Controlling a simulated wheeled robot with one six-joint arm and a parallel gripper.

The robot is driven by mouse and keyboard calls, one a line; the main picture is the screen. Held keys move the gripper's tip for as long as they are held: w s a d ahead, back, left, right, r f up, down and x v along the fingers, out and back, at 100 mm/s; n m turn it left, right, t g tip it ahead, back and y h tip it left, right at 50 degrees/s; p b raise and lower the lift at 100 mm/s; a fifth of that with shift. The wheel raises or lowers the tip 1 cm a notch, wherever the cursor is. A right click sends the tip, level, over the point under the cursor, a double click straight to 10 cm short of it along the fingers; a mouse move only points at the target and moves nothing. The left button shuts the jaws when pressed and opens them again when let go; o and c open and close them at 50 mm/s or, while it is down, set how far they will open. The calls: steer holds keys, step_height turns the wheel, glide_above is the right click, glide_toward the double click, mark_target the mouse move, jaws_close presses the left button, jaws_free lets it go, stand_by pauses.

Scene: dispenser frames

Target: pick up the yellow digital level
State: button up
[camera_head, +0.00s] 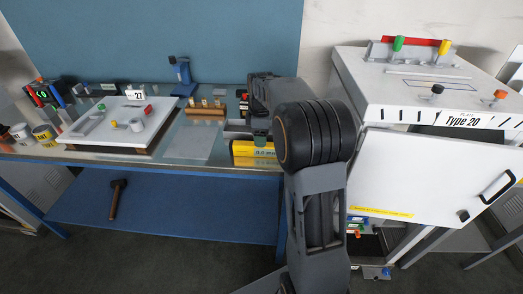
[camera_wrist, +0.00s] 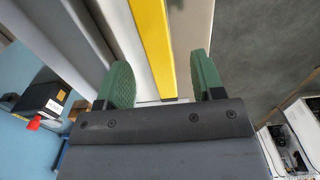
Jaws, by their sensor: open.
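The yellow digital level (camera_head: 245,151) stands at the front edge of the workbench in the head view, with a pale label strip reading about "0.0". My arm hides its right part. My gripper (camera_head: 260,137) is just above and behind the level's visible face. In the wrist view the level is a long yellow bar (camera_wrist: 155,45) running between the two green finger pads of my gripper (camera_wrist: 163,82). The pads are apart, with visible gaps to the bar on both sides, so the gripper is open and holds nothing.
A wooden block with pegs (camera_head: 206,110) and a grey mat (camera_head: 193,146) lie left of the level. A white board (camera_head: 85,138) with small parts is further left. A white cabinet (camera_head: 430,95) with an open door (camera_head: 430,175) stands close on the right.

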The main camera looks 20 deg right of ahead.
mark_target(262, 150)
steer(key=f, duration=0.4)
steer(key=shift+w+d+f, duration=0.1)
steer(key=shift+d+f, duration=0.1)
steer(key=shift+f, duration=0.2)
jaws_close()
steer(key=shift+r, duration=0.1)
